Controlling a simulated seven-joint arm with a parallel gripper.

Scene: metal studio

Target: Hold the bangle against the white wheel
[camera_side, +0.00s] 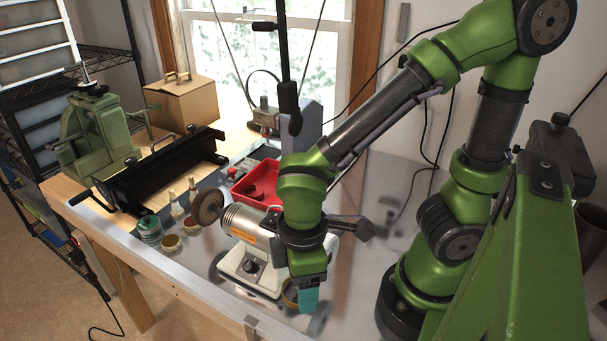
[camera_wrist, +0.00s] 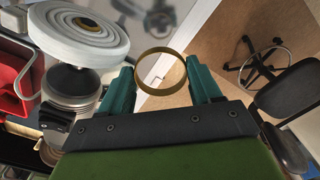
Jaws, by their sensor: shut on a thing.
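The bangle (camera_wrist: 137,72) is a thin gold-coloured ring, seen in the wrist view between the two teal fingers of my gripper (camera_wrist: 162,82). My gripper is shut on it, and the ring sticks out beyond the fingertips. The white wheel (camera_wrist: 78,30) is a round pale disc on the grinder's spindle, at the upper left of the wrist view, with a visible gap to the bangle. In the side view my gripper (camera_side: 307,299) points down at the front of the grinder (camera_side: 250,262), and the bangle (camera_side: 289,296) shows partly beside the fingers. The white wheel is hidden there by my arm.
A brown wheel (camera_side: 208,206) is on the grinder's left end. A red tray (camera_side: 257,184) lies behind the grinder. Small jars (camera_side: 149,229) and a black metal tool (camera_side: 160,172) stand to the left. The metal table's front edge is close to my gripper.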

